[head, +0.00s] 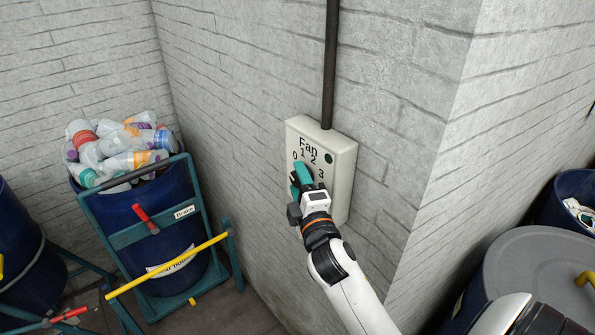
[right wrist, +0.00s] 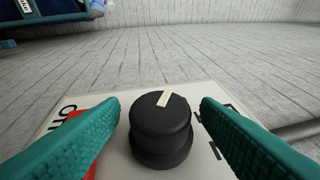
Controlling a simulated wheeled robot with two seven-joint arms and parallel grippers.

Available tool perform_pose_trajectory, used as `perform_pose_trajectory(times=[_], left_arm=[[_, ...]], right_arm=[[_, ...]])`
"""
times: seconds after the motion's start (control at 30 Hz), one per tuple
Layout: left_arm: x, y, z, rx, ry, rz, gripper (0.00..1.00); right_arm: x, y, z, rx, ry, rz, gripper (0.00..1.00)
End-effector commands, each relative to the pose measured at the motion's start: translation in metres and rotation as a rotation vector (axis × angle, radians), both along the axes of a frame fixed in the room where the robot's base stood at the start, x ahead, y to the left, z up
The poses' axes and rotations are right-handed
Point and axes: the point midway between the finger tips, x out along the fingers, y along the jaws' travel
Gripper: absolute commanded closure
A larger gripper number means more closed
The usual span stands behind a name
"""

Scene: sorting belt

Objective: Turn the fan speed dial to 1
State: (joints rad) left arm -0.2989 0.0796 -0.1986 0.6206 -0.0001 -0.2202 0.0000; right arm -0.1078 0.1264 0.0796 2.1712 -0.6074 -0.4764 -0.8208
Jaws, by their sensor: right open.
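The fan control box (head: 341,170) is a pale box on the grey brick wall, marked "Fan" with 0, 1, 2 and 3. In the head view my right gripper (head: 302,174) is at the box face and hides most of the dial. In the right wrist view the dial (right wrist: 161,138) is a black round knob with a white pointer line, tilted slightly right of the picture's top. My right gripper's teal fingers (right wrist: 160,125) are open, one on each side of the knob, with visible gaps. I cannot tell which number the pointer faces. My left gripper is not in view.
A dark pipe (head: 331,65) rises from the box. A red patch (right wrist: 82,135) lies left of the knob in the wrist view. A blue barrel (head: 155,220) of bottles stands at left in a teal frame with a yellow bar (head: 168,265). A grey-lidded barrel (head: 535,265) is at right.

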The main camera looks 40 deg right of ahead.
Motion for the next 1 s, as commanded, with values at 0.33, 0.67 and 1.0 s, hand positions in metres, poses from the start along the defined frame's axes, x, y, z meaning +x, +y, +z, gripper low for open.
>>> perform_pose_trajectory(times=[0.33, 0.67, 1.0], left_arm=[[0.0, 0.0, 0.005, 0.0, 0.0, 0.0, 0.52], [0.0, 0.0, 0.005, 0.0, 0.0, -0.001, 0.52], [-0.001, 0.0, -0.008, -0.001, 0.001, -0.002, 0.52]], right_arm=[[0.015, -0.005, 0.002, 0.001, 0.0, 0.0, 0.43], [0.014, -0.005, 0.001, 0.001, 0.001, 0.0, 0.76], [0.014, -0.005, -0.004, 0.006, -0.023, 0.0, 0.85]])
